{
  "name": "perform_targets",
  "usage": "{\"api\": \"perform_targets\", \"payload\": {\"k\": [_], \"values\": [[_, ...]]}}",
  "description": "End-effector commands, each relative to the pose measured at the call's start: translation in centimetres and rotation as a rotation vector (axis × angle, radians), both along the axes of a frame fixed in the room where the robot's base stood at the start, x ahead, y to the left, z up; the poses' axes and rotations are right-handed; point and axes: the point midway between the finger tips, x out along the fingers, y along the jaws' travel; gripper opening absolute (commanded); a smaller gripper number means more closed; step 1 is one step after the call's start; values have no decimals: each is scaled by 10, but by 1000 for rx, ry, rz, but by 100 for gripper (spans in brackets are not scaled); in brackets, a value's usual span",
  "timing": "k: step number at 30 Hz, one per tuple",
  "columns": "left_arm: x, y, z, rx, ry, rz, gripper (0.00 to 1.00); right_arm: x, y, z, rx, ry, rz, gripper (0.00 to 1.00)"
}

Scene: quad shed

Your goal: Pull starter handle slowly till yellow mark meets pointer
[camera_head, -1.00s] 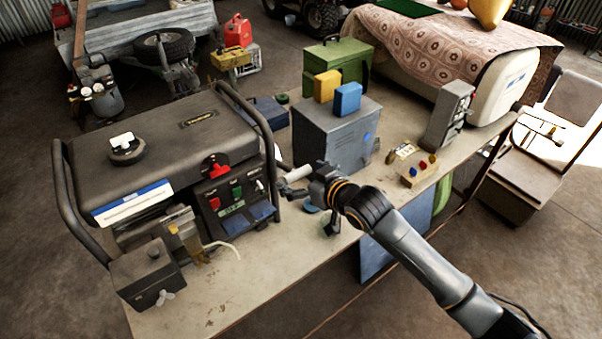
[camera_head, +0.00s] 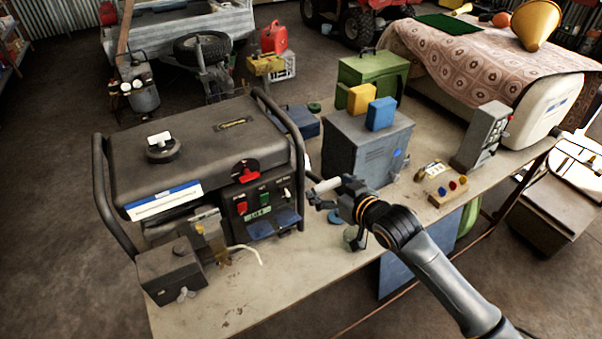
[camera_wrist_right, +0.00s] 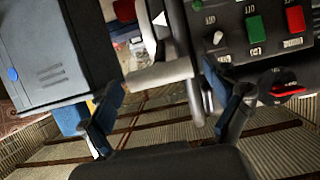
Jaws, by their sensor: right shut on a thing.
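The starter handle, a pale cylinder (camera_head: 326,186), is at the right side of the dark generator (camera_head: 205,145), beside its control panel. In the wrist view the handle (camera_wrist_right: 160,75) lies crosswise between my fingers. My right gripper (camera_head: 322,197) is shut on it; its two dark fingers also show in the wrist view (camera_wrist_right: 172,98). A white triangle (camera_wrist_right: 160,19), perhaps the pointer, shows beyond the handle in the wrist view. I cannot make out a yellow mark or the cord. My left gripper is not in view.
A grey metal box (camera_head: 350,145) with yellow and blue blocks on top stands close behind my right gripper. A small block with coloured knobs (camera_head: 448,192) and a grey meter (camera_head: 482,138) stand farther right. The bench's front part (camera_head: 290,275) is mostly clear.

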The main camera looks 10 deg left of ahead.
Motion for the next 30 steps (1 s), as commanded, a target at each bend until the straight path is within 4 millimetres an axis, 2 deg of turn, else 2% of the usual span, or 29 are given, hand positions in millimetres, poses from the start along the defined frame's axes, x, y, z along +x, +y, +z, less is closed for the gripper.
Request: {"api": "perform_targets", "payload": {"k": [30], "values": [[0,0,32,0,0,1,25,-28,-21,12,0,4,-1,59]]}}
